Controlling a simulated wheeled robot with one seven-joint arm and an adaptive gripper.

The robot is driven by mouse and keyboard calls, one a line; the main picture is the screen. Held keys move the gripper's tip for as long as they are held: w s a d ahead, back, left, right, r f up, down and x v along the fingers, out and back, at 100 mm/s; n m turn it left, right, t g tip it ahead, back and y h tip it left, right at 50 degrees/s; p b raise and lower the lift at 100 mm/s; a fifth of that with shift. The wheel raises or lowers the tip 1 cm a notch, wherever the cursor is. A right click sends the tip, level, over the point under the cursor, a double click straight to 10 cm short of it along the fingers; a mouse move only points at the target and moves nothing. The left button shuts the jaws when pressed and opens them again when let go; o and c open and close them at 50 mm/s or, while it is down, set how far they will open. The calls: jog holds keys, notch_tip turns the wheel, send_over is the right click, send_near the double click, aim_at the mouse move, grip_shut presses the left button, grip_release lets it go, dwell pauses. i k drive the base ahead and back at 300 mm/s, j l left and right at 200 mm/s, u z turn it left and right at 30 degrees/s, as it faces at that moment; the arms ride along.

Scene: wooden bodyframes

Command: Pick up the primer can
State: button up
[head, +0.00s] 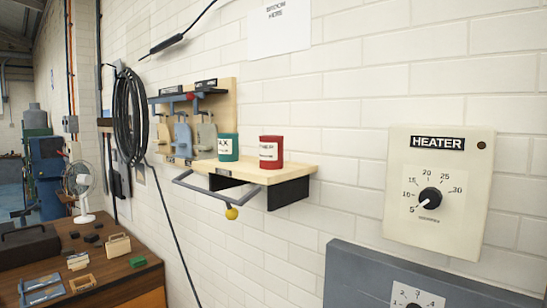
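A red can (271,152) with a white label stands upright on a small wooden wall shelf (255,174). The label is too small to read surely, but it seems to end in "MER", which fits the primer can. A teal can (228,147) with a label seeming to end in "AX" stands to its left, with a gap between them. My gripper is not visible in the head view.
A grey rail (205,194) with a yellow ball (232,213) hangs under the shelf. A heater panel (437,190) and a grey box (400,278) are right. A cluttered bench (110,270) is lower left.

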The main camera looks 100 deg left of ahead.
aim_at(271, 147)
jog(key=u, duration=3.25)
